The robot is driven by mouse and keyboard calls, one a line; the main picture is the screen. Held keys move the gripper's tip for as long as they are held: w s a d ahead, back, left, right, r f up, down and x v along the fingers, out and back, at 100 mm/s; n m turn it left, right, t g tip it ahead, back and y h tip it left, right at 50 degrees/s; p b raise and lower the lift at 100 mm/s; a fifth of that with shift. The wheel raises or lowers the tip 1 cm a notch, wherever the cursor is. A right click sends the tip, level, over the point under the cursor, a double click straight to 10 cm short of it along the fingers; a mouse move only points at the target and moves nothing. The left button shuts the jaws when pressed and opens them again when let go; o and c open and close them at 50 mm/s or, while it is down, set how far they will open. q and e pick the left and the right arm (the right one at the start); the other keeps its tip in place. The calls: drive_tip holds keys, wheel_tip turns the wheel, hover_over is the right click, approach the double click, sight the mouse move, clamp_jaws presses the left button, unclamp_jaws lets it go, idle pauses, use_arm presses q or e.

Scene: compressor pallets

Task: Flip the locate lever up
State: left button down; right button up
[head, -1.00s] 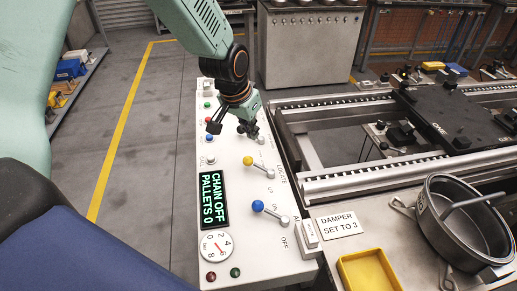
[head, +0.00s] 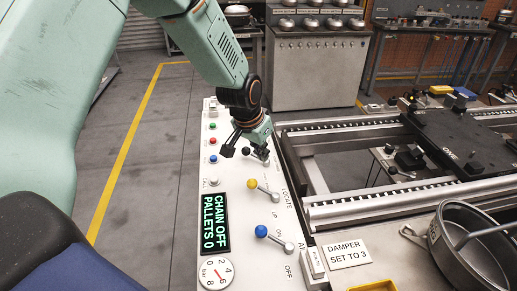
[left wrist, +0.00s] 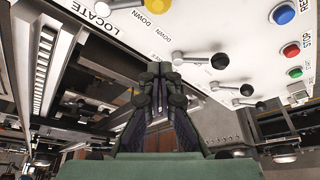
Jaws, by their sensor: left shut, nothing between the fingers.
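The lever beside the LOCATE print has a yellow knob (head: 252,184) and lies tilted toward the left of the white panel (head: 205,262) in the head view. Its yellow knob also shows at the top edge of the left wrist view (left wrist: 157,6), near a DOWN print. My left gripper (head: 261,151) is shut and empty, beyond the yellow lever, close to a lever with a black knob (head: 246,151). In the left wrist view the fingertips (left wrist: 160,72) are beside that lever's pivot; I cannot tell whether they touch. My right gripper is out of view.
A blue-knob lever (head: 261,231) stands nearer than the yellow one. A lit display (head: 213,222) and a dial (head: 215,273) are on the panel's left.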

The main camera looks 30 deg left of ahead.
use_arm(q)
drive_tip(key=b+x, duration=0.1)
drive_tip(key=x, duration=0.3)
drive_tip(key=shift+d+f, duration=0.1)
drive_tip(key=shift+f, duration=0.15)
drive_tip(key=shift+s, duration=0.85)
drive_tip(key=shift+s+a+f+p, duration=0.15)
drive_tip(key=shift+s+a+p, duration=0.05)
drive_tip(key=shift+s+p, duration=0.25)
drive_tip(key=shift+s+a+f+p, duration=0.15)
drive_tip(key=shift+s+p, duration=0.2)
drive_tip(key=shift+p, duration=0.1)
drive_tip(key=shift+s, duration=0.25)
drive_tip(key=shift+w+f, duration=0.1)
